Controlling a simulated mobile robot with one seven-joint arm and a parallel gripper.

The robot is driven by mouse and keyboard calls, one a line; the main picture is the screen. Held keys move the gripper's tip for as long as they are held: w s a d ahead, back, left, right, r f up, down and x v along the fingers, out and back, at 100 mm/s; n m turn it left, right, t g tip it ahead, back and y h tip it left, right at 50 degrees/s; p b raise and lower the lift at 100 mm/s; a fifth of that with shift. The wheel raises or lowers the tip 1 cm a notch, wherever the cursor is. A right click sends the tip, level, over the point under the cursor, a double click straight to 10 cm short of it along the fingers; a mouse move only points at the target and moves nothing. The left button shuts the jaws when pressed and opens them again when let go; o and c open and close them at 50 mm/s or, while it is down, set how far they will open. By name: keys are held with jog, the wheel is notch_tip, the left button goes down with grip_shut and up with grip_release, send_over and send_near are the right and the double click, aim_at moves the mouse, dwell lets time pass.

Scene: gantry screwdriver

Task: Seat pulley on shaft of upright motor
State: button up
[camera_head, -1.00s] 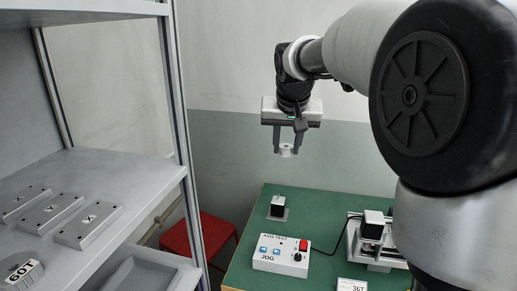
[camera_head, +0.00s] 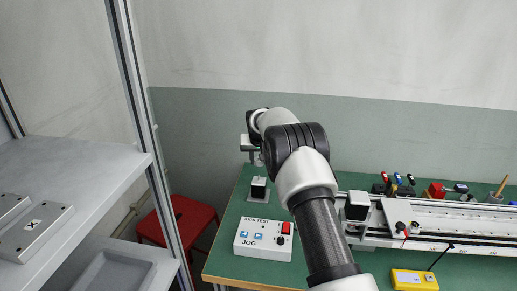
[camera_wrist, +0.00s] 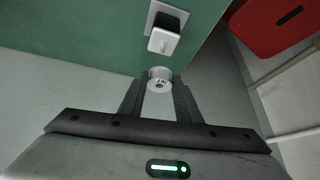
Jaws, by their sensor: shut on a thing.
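The upright motor (camera_head: 259,187) is a dark block with a light top on a small plate, near the far left corner of the green table. In the wrist view the motor (camera_wrist: 163,42) stands just beyond my fingertips, with a small shaft on its face. My gripper (camera_wrist: 160,84) is shut on the pulley (camera_wrist: 160,72), a small silver ring with a centre hole and dark marking. The pulley is apart from the motor in the wrist view. In the head view my gripper (camera_head: 256,158) is above the motor, partly hidden by my arm.
The JOG control box (camera_head: 263,238) sits in front of the motor on the green table (camera_head: 228,262). A linear rail gantry (camera_head: 440,215) runs to the right, with a yellow meter (camera_head: 414,280) before it. A red stool (camera_head: 176,226) and grey shelving (camera_head: 75,185) stand left.

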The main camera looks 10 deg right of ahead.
jog(key=shift+w+f+b, duration=0.1)
jog(key=shift+f+b, duration=0.8)
jog(key=shift+f, duration=1.35)
jog(key=shift+f+b, duration=1.2)
jog(key=shift+f, duration=0.35)
jog(key=o, duration=1.2)
jog(key=shift+r, duration=0.1)
